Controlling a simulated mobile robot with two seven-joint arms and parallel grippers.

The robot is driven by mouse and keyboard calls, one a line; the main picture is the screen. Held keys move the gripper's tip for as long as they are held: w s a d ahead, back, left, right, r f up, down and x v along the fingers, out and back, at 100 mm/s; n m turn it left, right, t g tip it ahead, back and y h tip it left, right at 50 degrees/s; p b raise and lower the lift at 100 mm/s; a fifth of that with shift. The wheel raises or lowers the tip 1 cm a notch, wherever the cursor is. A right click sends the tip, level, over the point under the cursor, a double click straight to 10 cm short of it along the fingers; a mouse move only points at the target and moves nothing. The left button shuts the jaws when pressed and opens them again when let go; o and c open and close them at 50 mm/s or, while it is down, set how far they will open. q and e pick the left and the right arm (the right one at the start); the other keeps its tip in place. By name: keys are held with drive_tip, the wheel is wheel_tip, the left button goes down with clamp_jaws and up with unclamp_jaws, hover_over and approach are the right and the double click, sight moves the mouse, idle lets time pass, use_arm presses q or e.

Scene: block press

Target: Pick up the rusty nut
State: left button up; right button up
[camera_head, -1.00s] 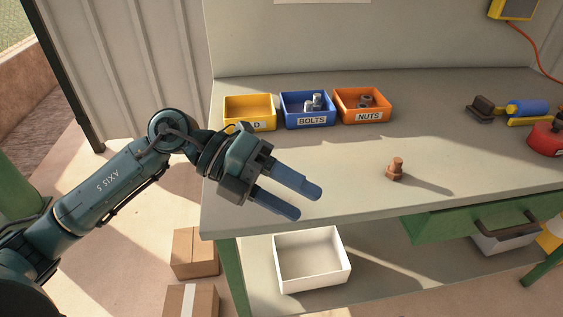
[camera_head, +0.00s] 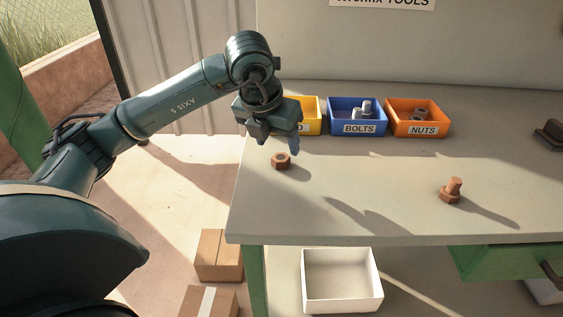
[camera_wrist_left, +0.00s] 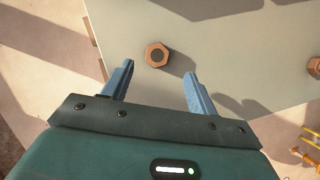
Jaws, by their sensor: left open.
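The rusty nut (camera_head: 281,161) is a small brown hexagonal ring lying flat near the left edge of the workbench. In the left wrist view the nut (camera_wrist_left: 157,55) lies ahead of the fingertips, between their lines and closer to the left finger. My left gripper (camera_head: 283,143) is above the bench, just behind the nut in the head view, pointing down. Its blue fingers are apart with nothing between them, as the left wrist view (camera_wrist_left: 160,82) shows. Part of the fingers is hidden by the gripper body in the head view. My right gripper does not show.
A rusty bolt (camera_head: 452,190) stands head-down on the bench to the right. Behind are a partly hidden yellow bin (camera_head: 312,118), a blue BOLTS bin (camera_head: 357,128) and an orange NUTS bin (camera_head: 420,130). A white box (camera_head: 342,306) sits below. The bench middle is clear.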

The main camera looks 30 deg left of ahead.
sight(281, 157)
use_arm(q)
drive_tip(key=x, duration=0.5)
drive_tip(key=shift+w+a+f, duration=0.25)
drive_tip(key=shift+a+f, duration=0.05)
drive_tip(key=shift+f, duration=0.05)
drive_tip(key=c, duration=1.1)
drive_tip(key=shift+r, duration=0.1)
